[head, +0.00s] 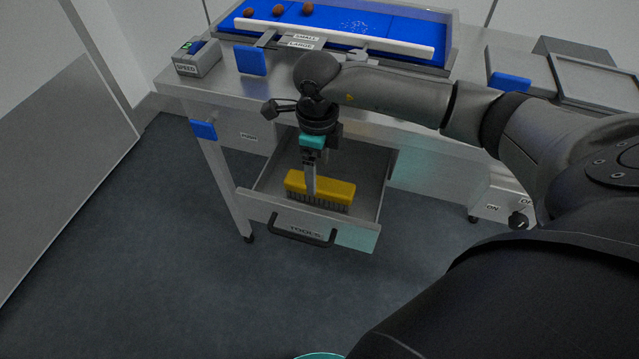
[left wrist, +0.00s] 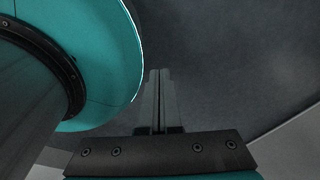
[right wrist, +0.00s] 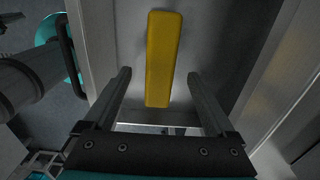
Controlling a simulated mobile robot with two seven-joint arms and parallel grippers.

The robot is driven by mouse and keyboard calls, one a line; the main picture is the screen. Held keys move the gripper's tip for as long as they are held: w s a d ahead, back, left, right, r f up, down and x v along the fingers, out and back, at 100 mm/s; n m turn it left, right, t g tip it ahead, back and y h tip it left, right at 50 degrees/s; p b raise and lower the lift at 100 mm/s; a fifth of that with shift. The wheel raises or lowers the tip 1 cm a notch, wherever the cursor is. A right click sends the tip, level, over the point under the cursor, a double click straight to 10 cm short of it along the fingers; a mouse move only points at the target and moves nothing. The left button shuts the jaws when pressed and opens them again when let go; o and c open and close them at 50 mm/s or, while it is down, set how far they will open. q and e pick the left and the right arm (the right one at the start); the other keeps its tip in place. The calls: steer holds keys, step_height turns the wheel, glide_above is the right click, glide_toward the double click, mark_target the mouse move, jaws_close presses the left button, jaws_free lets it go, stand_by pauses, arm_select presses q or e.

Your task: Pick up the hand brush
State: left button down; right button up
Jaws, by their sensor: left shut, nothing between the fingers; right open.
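The hand brush has a yellow block (head: 335,191) with dark bristles under it. It lies in the open drawer (head: 372,205) marked TOOLS. In the right wrist view the yellow back of the brush (right wrist: 164,55) runs away from me, its near end between the lines of the fingers. My right gripper (head: 310,190) points down into the drawer and overlaps the brush in the head view. Its fingers (right wrist: 158,95) are open, with a finger on each side and a gap to the brush. My left gripper (left wrist: 158,75) is shut and empty over dark floor, away from the drawer.
The drawer sticks out below the steel table (head: 185,90), its walls close around the right gripper. A blue conveyor (head: 390,33) with several dates and a SPEED box (head: 197,60) stand on top. The drawer handle (head: 300,232) juts forward. Floor on the left is clear.

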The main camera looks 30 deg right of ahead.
mark_target(320, 183)
step_height(320, 183, down, 5)
steer(key=shift+s+d+f+b, duration=0.1)
steer(key=shift+d+b, duration=0.05)
steer(key=shift+b, duration=0.5)
steer(key=c, duration=0.3)
arm_select(q)
steer(key=shift+w+a+f, duration=0.15)
steer(key=shift+w+f, duration=0.4)
steer(key=shift+w, duration=0.25)
arm_select(e)
jaws_close()
